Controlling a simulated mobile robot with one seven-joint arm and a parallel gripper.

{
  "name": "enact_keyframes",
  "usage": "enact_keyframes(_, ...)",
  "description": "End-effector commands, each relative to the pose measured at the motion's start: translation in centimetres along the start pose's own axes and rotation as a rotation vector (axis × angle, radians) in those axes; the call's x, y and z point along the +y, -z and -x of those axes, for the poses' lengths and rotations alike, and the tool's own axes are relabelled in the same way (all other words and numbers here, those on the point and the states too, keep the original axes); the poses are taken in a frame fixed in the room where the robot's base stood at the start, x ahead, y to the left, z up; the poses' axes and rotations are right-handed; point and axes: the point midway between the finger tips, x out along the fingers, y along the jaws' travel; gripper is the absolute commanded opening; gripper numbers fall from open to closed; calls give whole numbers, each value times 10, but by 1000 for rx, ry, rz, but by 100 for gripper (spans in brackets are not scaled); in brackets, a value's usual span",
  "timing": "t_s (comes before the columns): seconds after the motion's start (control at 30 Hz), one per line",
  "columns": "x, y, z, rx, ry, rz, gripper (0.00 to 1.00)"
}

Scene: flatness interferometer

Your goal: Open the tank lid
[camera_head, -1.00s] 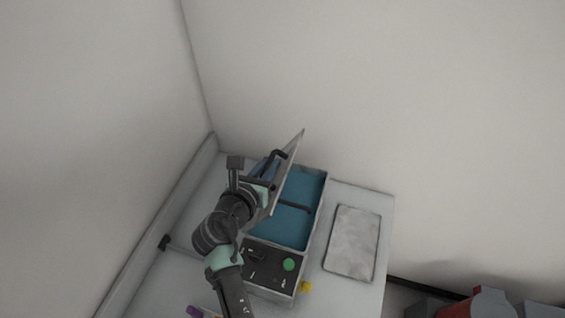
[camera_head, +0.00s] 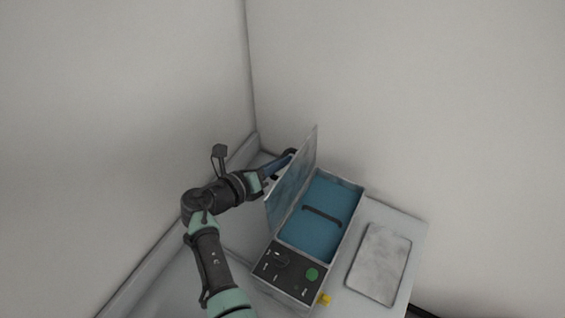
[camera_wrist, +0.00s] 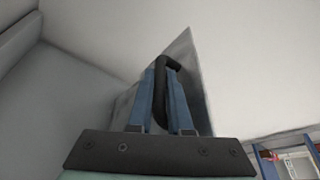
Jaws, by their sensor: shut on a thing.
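The tank (camera_head: 325,222) is a box with a blue inside and a dark bar across it. Its grey lid (camera_head: 296,180) stands tilted up steeply along the tank's left side, so the tank is open. The lid also shows in the wrist view (camera_wrist: 192,75). My gripper (camera_head: 284,161) is on the left, outer side of the lid. In the wrist view its blue fingers (camera_wrist: 163,95) are shut on the lid's black handle (camera_wrist: 171,66).
A control panel (camera_head: 290,272) with a green button and a dark knob is on the tank's front. A yellow part (camera_head: 324,299) sticks out beside it. A grey flat plate (camera_head: 380,263) lies right of the tank. Walls stand close behind and left.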

Motion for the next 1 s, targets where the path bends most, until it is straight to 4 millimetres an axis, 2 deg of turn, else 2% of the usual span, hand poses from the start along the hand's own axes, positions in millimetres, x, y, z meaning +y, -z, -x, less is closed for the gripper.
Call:
enact_keyframes(0.37,1,3,0,5,0,4,0)
enact_keyframes(0.4,1,3,0,6,0,4,24)
enact_keyframes(0.43,1,3,0,5,0,4,30)
enact_keyframes(0.83,1,1,1,2,0,3,30)
enact_keyframes(1.0,2,1,16,0,-1,2,30)
